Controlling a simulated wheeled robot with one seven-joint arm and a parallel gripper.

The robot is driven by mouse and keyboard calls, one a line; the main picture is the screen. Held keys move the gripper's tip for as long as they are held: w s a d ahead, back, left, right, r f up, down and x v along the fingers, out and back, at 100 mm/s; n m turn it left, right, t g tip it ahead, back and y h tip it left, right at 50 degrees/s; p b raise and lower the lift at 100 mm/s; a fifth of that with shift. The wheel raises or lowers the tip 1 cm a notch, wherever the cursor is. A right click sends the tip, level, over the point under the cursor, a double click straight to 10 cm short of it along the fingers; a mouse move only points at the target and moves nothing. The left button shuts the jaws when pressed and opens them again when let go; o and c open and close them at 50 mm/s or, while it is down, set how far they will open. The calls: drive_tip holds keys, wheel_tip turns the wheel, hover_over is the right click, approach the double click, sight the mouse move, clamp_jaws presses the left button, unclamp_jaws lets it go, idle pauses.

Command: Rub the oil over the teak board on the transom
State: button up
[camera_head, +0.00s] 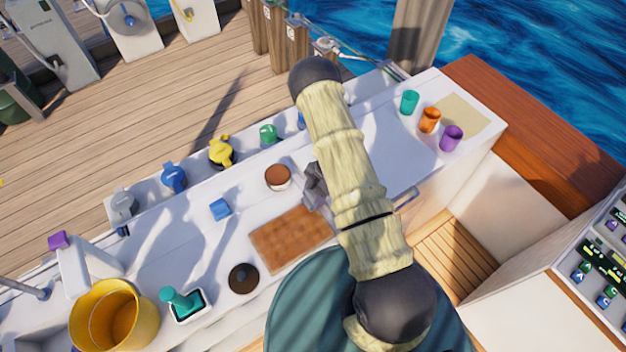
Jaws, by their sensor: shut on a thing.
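The teak board (288,241), mottled brown, lies flat on the white transom top (215,255). A white round tin with a brown top (278,177) stands behind it; I cannot tell if it holds the oil. A small blue block (220,209) lies to the left of the board. My gripper (314,190) is at the board's back right, largely covered by my arm. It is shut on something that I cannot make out. Whether that thing touches the board is hidden.
A dark round disc (243,279), a teal-handled tool in a tray (185,303) and a yellow bucket (112,318) stand front left. Green, orange (429,120) and purple cups stand back right. Coloured fittings (221,152) line the back ledge.

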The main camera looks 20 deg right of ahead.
wheel_tip(320, 180, up, 4)
drive_tip(key=shift+s+a+f+p, duration=0.1)
drive_tip(key=shift+f+p, duration=0.05)
drive_tip(key=shift+p, duration=0.8)
drive_tip(key=shift+r+p, duration=1.6)
drive_tip(key=shift+r, duration=0.2)
